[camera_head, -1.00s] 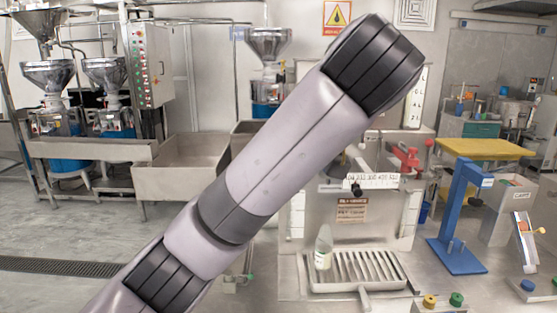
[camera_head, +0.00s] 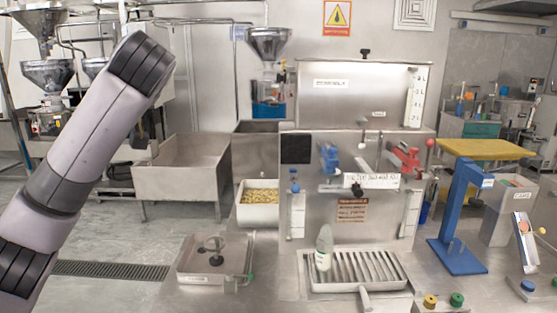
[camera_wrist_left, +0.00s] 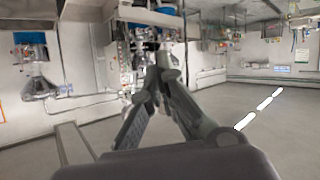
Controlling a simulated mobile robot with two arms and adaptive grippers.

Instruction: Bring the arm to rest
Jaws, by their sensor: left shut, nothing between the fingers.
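My right gripper is in neither view.
The steel bench holds a white bottle (camera_head: 324,248), a slatted drip tray (camera_head: 312,284), a square pan (camera_head: 190,280), a bin of beans (camera_head: 242,215) and a blue stand (camera_head: 455,235). Steel hoppers (camera_head: 48,73) stand behind my arm. Floor is open at the lower left.

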